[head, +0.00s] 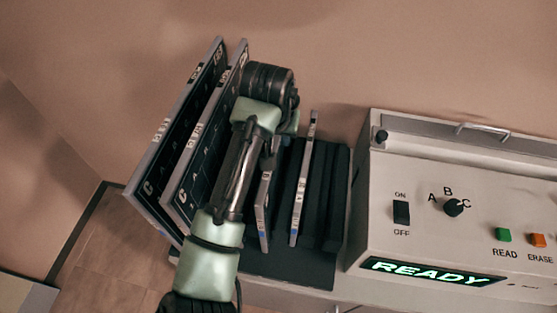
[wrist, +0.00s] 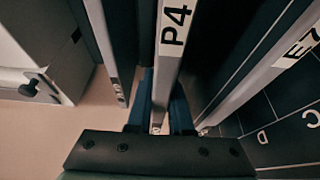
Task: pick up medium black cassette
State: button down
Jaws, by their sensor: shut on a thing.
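Black cassettes with pale edges stand in a dark rack (head: 290,268) in the head view. In the wrist view my gripper (wrist: 160,112) is shut on the pale edge of the cassette marked P4 (wrist: 170,45), with a dark blue finger on each side. This seems to be the medium cassette (head: 264,205) just right of my arm in the head view, where the fingers are mostly hidden. Another medium cassette (head: 303,182) stands to its right. It is on the left in the wrist view (wrist: 104,50).
Two large cassettes (head: 150,200) lean at the left of the rack; one marked E7 (wrist: 262,85) is close to the right of my gripper in the wrist view. A pale reader machine (head: 420,235) with a lit READY display stands close on the right.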

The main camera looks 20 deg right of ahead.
notch_tip(320, 180, up, 10)
jog(key=shift+r, duration=0.15)
dwell(0.4)
notch_tip(320, 180, up, 9)
jog(key=p, duration=0.9)
dwell(0.5)
dwell(0.6)
